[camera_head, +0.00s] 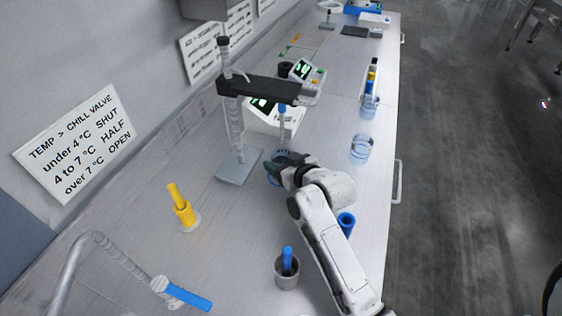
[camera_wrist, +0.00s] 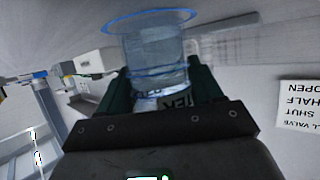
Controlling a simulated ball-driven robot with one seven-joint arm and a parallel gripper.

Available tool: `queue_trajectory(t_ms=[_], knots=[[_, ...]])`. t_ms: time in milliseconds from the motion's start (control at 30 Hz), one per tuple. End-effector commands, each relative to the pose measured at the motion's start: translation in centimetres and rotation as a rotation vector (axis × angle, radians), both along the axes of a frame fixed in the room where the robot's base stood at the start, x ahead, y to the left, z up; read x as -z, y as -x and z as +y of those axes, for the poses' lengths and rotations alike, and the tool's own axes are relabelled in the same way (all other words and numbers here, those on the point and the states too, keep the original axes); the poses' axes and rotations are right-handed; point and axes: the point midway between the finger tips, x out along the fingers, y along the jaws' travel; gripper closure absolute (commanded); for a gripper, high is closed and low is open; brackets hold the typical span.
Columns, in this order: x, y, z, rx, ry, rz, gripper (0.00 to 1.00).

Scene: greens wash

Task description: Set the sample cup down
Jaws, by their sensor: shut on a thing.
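My gripper (camera_head: 277,170) is shut on a clear, blue-tinted sample cup (camera_head: 283,156). In the wrist view the cup (camera_wrist: 155,62) sits between the two dark green fingers (camera_wrist: 162,92), with a blue-edged end and a partly hidden printed label. In the head view the gripper hides much of the cup. It is beside the grey base plate (camera_head: 239,167) of a stand and near the lower end of a hanging blue-topped probe (camera_head: 282,122). I cannot tell whether the cup touches the bench.
The stand's black arm (camera_head: 265,90) overhangs the bench behind the gripper. Clear cups (camera_head: 361,148) stand to the right. A yellow valve (camera_head: 184,210), a grey pot with a blue stick (camera_head: 287,270) and a blue tube (camera_head: 346,223) are nearer. A blue-ended faucet (camera_head: 185,293) is at front left.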

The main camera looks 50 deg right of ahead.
Motion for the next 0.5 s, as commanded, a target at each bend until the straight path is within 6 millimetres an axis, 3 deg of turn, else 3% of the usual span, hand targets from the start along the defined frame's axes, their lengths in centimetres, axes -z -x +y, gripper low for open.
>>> queue_trajectory(t_ms=[67,100,333,500], knots=[[0.29,-0.03,0.01,0.000,0.000,0.000,0.75],[0.21,-0.01,0.01,0.000,0.000,0.000,0.31],[0.22,0.00,0.01,0.000,0.000,0.001,0.09],[0.22,0.00,0.01,0.000,0.000,0.001,0.09]])
